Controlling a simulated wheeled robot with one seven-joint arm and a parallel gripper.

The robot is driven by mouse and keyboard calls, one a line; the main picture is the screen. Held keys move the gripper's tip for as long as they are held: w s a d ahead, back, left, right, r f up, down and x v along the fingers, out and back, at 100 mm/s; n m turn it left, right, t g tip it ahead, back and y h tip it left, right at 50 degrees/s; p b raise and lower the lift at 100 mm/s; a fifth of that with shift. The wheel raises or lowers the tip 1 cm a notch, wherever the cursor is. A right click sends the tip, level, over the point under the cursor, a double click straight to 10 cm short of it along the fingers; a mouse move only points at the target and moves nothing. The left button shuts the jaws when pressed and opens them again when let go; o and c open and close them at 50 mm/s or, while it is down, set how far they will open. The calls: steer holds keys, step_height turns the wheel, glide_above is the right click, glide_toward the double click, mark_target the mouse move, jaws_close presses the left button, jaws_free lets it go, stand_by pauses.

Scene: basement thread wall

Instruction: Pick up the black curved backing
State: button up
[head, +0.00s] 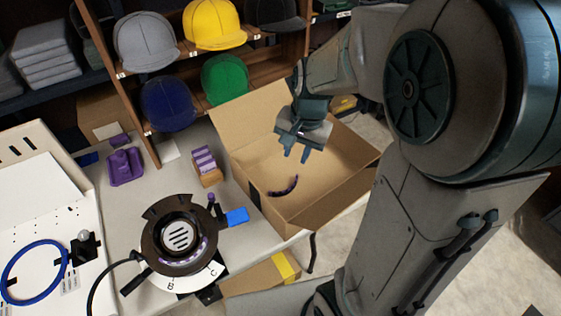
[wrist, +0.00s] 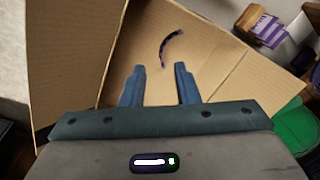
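The black curved backing (head: 284,187) is a thin dark arc with a purplish tint. It lies on the floor of an open cardboard box (head: 335,182), near the box's left side. In the wrist view the backing (wrist: 171,46) shows beyond the fingertips, a little right of the middle. My gripper (head: 295,155) is over the box, above and apart from the backing. In the wrist view its two blue-grey fingers (wrist: 160,70) are spread, with only bare cardboard between them. Nothing hides the backing in either view.
The box flap (head: 248,112) stands up at the back left. A small carton with purple items (head: 206,168) is close to the box. Caps (head: 215,24) sit on shelves behind.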

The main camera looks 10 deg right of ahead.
steer(key=w+f+m, duration=0.2)
steer(key=w+f, duration=0.1)
steer(key=f, duration=0.4)
steer(key=w+f+m+b, duration=0.1)
steer(key=w+f+m, duration=0.1)
steer(key=f, duration=0.5)
steer(key=w+d+f+m+g+h+b, duration=0.1)
steer(key=w+f+m, duration=0.1)
steer(key=f, duration=0.5)
steer(key=shift+w+f, duration=0.25)
steer(key=shift+w, duration=0.6)
steer(key=shift+s+a+f, duration=0.1)
steer(key=shift+a+f, duration=0.1)
steer(key=shift+f, duration=1.15)
steer(key=shift+s+a+f, duration=0.1)
steer(key=shift+a+f, duration=0.05)
steer(key=shift+f, duration=1.15)
steer(key=shift+c, duration=0.3)
jaws_close()
